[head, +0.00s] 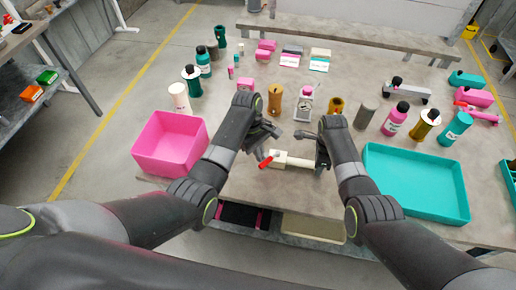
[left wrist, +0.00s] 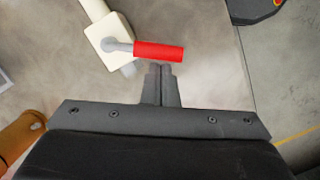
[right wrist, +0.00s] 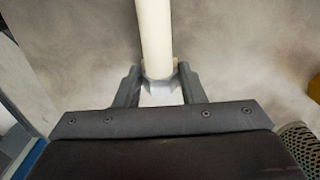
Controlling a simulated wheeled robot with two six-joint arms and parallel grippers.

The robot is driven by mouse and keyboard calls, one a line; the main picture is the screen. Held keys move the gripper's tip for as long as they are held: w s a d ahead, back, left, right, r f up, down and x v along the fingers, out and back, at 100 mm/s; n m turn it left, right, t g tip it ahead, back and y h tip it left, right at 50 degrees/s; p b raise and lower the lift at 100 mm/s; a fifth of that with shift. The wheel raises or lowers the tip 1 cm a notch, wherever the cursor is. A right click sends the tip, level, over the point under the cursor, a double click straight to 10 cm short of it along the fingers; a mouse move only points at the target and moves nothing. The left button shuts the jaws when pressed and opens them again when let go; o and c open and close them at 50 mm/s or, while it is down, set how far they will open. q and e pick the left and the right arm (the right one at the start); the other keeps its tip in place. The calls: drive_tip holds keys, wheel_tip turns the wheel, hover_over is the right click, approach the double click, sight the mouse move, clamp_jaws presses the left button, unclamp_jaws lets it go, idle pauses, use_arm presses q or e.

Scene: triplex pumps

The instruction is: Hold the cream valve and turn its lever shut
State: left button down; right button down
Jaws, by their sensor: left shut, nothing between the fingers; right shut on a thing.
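The cream valve (head: 297,161) lies on the table between my two grippers, its pipe running left to right in the head view. Its red lever (head: 265,162) sticks out at the left end, angled across the pipe. In the left wrist view the red lever (left wrist: 158,51) lies just ahead of my left gripper (left wrist: 160,72), whose fingers are shut and empty, close beside the lever. Whether they touch it I cannot tell. My right gripper (right wrist: 158,85) is shut on the pipe end of the cream valve (right wrist: 154,40). The valve body (left wrist: 108,35) shows in the left wrist view.
A pink bin (head: 170,145) stands at the left edge of the table and a teal tray (head: 415,185) at the right. Several bottles, including a brown one (head: 275,98) and a pink one (head: 395,119), stand behind my grippers. The table front around the valve is clear.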

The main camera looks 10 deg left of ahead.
sight(261, 164)
use_arm(q)
drive_tip(key=s+d+n, duration=0.1)
drive_tip(key=n, duration=0.1)
drive_tip(key=s+d+n+t, duration=0.1)
drive_tip(key=n, duration=0.1)
drive_tip(key=shift+n, duration=0.4)
drive_tip(key=shift+s+d, duration=0.2)
drive_tip(key=shift+d, duration=0.15)
drive_tip(key=shift+s+d, duration=0.1)
drive_tip(key=shift+d, duration=0.05)
drive_tip(key=shift+r, duration=0.1)
drive_tip(key=r, duration=0.2)
drive_tip(key=a+r, duration=0.1)
drive_tip(key=r, duration=0.4)
drive_tip(key=shift+a, duration=0.4)
use_arm(e)
drive_tip(key=c, duration=0.8)
unclamp_jaws()
drive_tip(key=shift+c, duration=0.2)
